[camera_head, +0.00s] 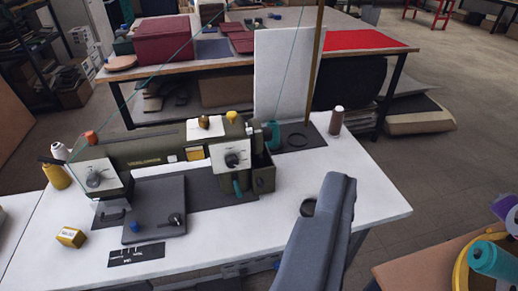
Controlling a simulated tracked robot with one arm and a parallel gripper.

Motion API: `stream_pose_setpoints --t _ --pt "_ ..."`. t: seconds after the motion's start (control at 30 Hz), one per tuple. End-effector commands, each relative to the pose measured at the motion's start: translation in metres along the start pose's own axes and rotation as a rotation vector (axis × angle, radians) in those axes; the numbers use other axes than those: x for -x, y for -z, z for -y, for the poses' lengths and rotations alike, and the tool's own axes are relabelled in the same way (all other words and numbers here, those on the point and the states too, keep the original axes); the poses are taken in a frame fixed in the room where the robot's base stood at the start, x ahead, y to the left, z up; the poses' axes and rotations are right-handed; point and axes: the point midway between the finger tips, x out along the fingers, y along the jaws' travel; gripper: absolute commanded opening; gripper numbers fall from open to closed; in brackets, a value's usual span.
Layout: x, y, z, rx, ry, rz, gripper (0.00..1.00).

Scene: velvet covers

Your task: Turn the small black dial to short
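An olive-green sewing machine (150,151) stands on a white-topped table. A small black dial (236,159) is on the white plate at its right end. Another dark round knob (94,180) is on the white plate at its left end. Any lettering around either dial is too small to read, so I cannot tell where they point. A grey-blue part of my arm (318,235) rises from the bottom edge, right of the machine and apart from both dials. I cannot make out separate gripper fingers or anything held.
A dark block with a black knob (155,210) lies in front of the machine. A small yellow box (71,237) is at left, a brown spool (336,121) at right. A white panel (284,72) stands behind. The tabletop's right side (380,203) is clear.

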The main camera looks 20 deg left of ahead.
Motion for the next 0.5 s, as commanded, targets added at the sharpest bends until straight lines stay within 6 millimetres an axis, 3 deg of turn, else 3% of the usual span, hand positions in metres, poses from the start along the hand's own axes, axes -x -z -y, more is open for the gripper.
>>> stream_pose_setpoints --t 0.03,0.1,0.37,0.5 --pt "-0.025 -0.012 0.003 0.013 -0.003 -0.006 0.54" --pt "-0.055 -0.021 0.007 0.032 -0.002 -0.03 0.54" --pt "-0.159 -0.072 0.042 0.104 0.054 -0.107 0.54" --pt "-0.209 -0.111 0.069 0.134 0.118 -0.14 0.54"
